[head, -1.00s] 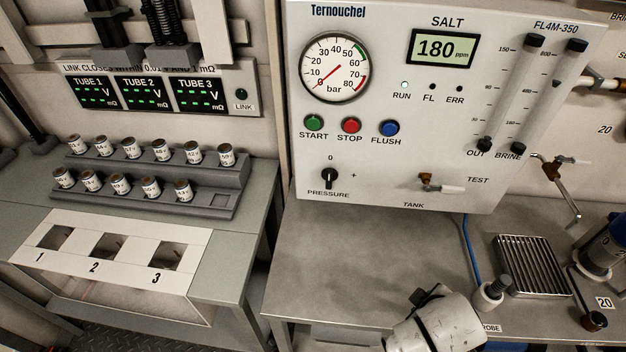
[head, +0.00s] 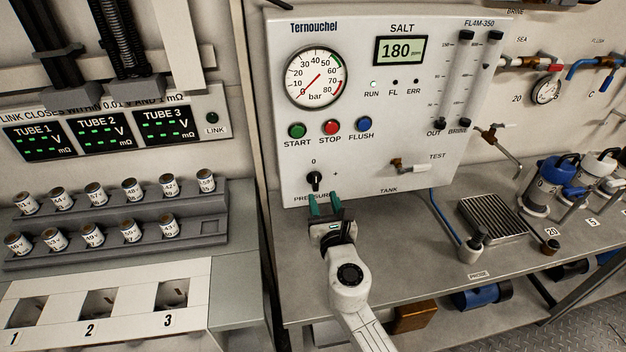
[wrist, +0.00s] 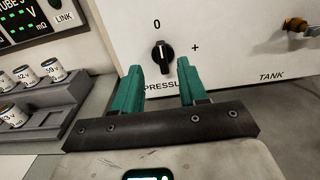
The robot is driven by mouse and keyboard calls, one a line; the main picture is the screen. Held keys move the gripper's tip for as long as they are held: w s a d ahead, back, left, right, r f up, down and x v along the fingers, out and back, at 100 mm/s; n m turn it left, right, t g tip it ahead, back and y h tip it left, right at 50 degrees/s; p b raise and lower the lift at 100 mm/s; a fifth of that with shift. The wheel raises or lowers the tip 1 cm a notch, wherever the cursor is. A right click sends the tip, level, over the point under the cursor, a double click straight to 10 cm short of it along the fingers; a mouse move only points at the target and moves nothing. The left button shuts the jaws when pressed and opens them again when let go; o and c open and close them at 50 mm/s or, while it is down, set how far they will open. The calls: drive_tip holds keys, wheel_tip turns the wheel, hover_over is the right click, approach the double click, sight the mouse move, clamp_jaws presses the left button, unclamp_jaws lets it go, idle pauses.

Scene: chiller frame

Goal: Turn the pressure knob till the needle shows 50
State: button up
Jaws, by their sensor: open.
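The black pressure knob (head: 314,181) is on the lower left of the white Ternouchel panel, with its white mark pointing up toward 0. It also shows in the wrist view (wrist: 163,57), beyond and between my fingers. My gripper (head: 325,203) is open, its green fingers pointing at the panel just below the knob. In the wrist view the gripper (wrist: 164,86) is empty and its fingers appear apart from the knob. The round pressure gauge (head: 316,78) has a red needle lying toward the lower left, near the 0 end of the scale.
Green start (head: 297,130), red stop (head: 331,128) and blue flush (head: 364,124) buttons sit above the knob. A tank valve (head: 407,166) is to its right. A rack of small labelled cans (head: 225,222) stands left. The grey bench (head: 390,225) below the panel is mostly clear.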

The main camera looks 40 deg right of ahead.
sight(316, 177)
drive_tip(key=x, duration=0.8)
drive_tip(key=shift+w+d, duration=0.2)
drive_tip(key=shift+w, duration=0.05)
clamp_jaws()
